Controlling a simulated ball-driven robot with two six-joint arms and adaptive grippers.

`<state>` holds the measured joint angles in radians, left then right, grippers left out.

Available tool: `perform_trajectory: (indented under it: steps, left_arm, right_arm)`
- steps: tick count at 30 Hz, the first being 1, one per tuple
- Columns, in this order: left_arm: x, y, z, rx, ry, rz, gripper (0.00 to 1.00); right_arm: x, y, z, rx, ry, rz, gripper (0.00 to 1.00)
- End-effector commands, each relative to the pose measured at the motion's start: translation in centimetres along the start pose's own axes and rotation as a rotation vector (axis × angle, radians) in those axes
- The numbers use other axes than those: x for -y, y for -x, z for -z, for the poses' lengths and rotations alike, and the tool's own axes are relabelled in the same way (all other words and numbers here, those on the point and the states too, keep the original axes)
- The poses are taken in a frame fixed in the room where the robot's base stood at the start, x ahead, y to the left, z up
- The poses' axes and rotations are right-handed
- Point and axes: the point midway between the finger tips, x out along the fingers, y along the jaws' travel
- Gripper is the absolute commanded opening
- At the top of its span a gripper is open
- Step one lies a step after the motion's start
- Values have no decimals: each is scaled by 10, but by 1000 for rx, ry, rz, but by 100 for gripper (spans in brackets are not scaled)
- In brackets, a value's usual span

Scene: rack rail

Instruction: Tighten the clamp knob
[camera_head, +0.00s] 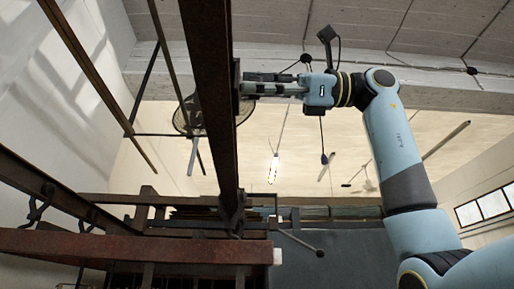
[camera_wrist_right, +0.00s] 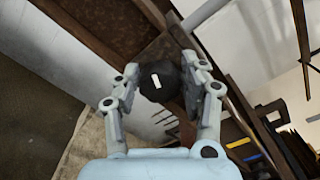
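The clamp knob (camera_wrist_right: 160,86) is dark and round with a white mark on its face, in the middle of the right wrist view. My right gripper (camera_wrist_right: 161,80) has one finger on each side of it, and the knob fills the gap between the fingertips. In the head view my right gripper (camera_head: 262,84) reaches left to the side of the upright rusty rail (camera_head: 212,110). The knob is hard to make out there against the rail and fingers. My left gripper is not in view.
A rusty cross beam (camera_head: 130,245) runs across the lower left. A dark round fan-like object (camera_head: 187,118) shows behind the rail. A lamp (camera_head: 272,170) hangs in the background. The space right of the rail, below my right forearm, looks open.

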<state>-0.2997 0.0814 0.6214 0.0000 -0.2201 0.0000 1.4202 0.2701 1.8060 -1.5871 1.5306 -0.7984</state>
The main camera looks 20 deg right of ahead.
Motion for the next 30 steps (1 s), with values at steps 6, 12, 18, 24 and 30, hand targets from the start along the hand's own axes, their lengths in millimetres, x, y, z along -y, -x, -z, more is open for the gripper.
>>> perform_trajectory:
  steps: [6,12,18,24,30]
  left_arm:
    - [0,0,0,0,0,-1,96]
    - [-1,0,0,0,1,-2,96]
    - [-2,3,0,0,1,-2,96]
    - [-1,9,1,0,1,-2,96]
    - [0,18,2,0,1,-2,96]
  right_arm:
    - [0,0,0,0,0,0,12]
    - [0,0,0,0,-5,-1,5]
    - [1,0,0,-1,-55,-1,5]
    - [2,0,0,-2,-177,-1,5]
    - [2,0,0,-2,-356,0,5]
